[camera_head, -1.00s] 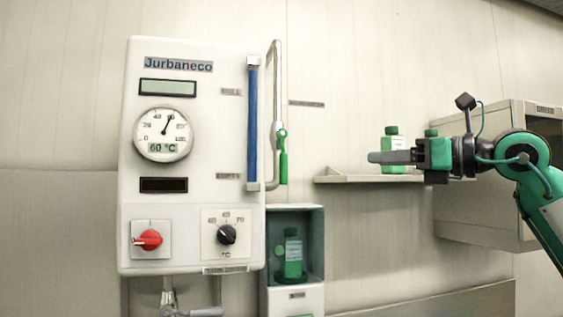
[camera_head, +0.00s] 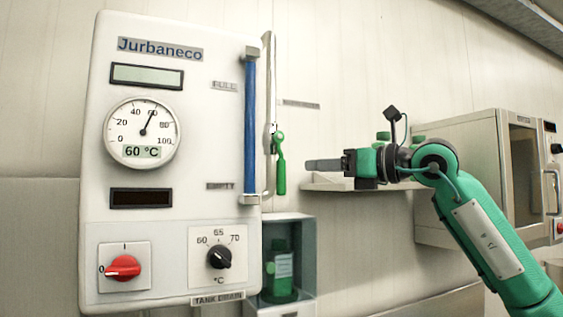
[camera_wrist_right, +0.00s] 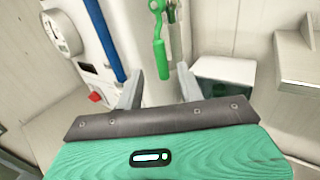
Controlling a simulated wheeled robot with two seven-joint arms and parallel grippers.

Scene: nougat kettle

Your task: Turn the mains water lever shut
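The mains water lever (camera_head: 281,172) is green and hangs straight down from its pivot on the pale vertical pipe (camera_head: 268,85), right of the white boiler panel. In the right wrist view the lever (camera_wrist_right: 159,52) lies ahead, between the lines of my two fingers. My right gripper (camera_head: 309,165) points left in the head view, with its fingertips right of the lever. In the right wrist view its fingers (camera_wrist_right: 159,82) stand apart with nothing between them. A gap to the lever seems to remain. My left gripper is not in view.
The boiler panel (camera_head: 205,130) carries a dial reading 60 °C, a red switch (camera_head: 124,267) and a black knob (camera_head: 219,257). A blue level tube (camera_head: 250,125) runs beside the pipe. A niche holds a green bottle (camera_head: 280,275). A shelf (camera_head: 335,186) lies behind my right gripper.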

